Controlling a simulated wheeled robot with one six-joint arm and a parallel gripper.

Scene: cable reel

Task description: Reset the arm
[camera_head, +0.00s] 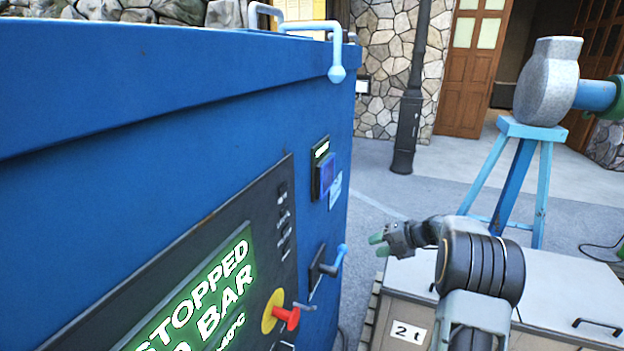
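My arm reaches up from the bottom right and bends left at a dark, ringed joint. My gripper (379,244) is at its end, pointing left toward the blue machine (180,120). Its two green fingertips show a small gap between them, with nothing seen in it. The gripper is in the air, apart from the machine's side as far as this view shows. A light-blue lever handle (340,258) on the machine is to the left of the fingertips and slightly lower.
The machine's panel has a green display (205,295) reading "STOPPED" and a red knob (287,317) on yellow. A blue stand (510,185) holds a grey rounded part. A dark post (409,105) stands behind, with open paving between.

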